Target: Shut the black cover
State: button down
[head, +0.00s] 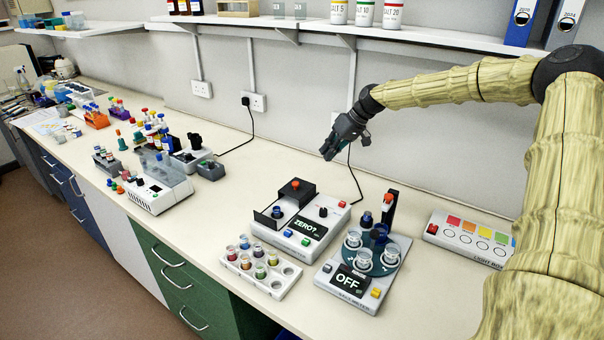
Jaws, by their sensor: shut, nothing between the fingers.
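The cover is set back from a thin black upright panel (266,222) at the meter's left. A blue-topped vial (278,212) shows in the uncovered gap between the panel and the cover, so the cover stands open. My gripper (329,153) is shut and empty. It hangs in the air above and behind the meter, to the right of the cover, apart from it and pointing down to the left.
A salt meter (343,296) reading "OFF", with a cup carousel and a tall black post (389,205), stands right of the meter. A vial rack (262,287) is in front, a light box (468,238) at right. A shelf (400,33) overhangs the back. Bare bench lies left of the meter.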

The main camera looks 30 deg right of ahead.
notch_tip(320, 180, down, 2)
jog(key=w, duration=0.1)
jog(key=p, duration=0.5)
send_over(304, 185)
jog(key=shift+s+f, duration=0.1)
jog(key=shift+f, duration=2.9)
jog(key=shift+a, duration=0.1)
